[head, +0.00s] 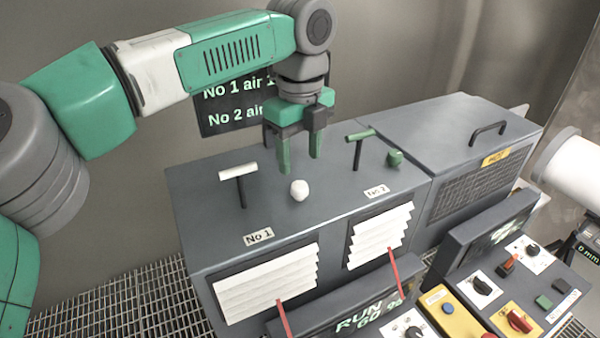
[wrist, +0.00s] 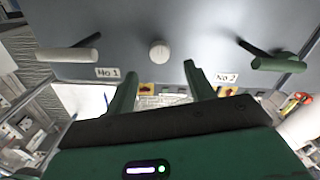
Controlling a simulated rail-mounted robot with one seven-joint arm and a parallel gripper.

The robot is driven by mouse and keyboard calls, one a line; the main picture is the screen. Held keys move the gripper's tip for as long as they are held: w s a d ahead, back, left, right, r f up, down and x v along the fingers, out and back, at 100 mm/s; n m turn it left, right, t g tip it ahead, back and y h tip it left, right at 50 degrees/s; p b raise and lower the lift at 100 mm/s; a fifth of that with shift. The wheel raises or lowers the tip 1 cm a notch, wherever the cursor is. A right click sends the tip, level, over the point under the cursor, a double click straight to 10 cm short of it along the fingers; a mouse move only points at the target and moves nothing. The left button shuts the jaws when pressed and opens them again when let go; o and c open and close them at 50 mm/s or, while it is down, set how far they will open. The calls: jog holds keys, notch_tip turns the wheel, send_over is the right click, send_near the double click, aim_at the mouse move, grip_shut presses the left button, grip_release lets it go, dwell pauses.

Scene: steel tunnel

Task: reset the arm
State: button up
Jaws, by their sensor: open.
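My gripper (head: 300,162) hangs from my green and white arm (head: 235,52) with its fingers pointing down. It is open and empty, above the top of a grey cabinet (head: 330,215). In the head view a white round knob (head: 299,190) sits on the cabinet top just below the fingertips. In the wrist view the fingers (wrist: 160,80) are spread apart, and the white knob (wrist: 160,52) shows beyond them, apart from both.
A white T-handle (head: 238,172) stands by the No 1 label, and a green T-handle (head: 361,135) by the No 2 label, close right of my gripper. A green knob (head: 395,158) is beside it. A control panel (head: 510,290) stands at front right.

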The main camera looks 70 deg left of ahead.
jog(key=shift+r, duration=0.75)
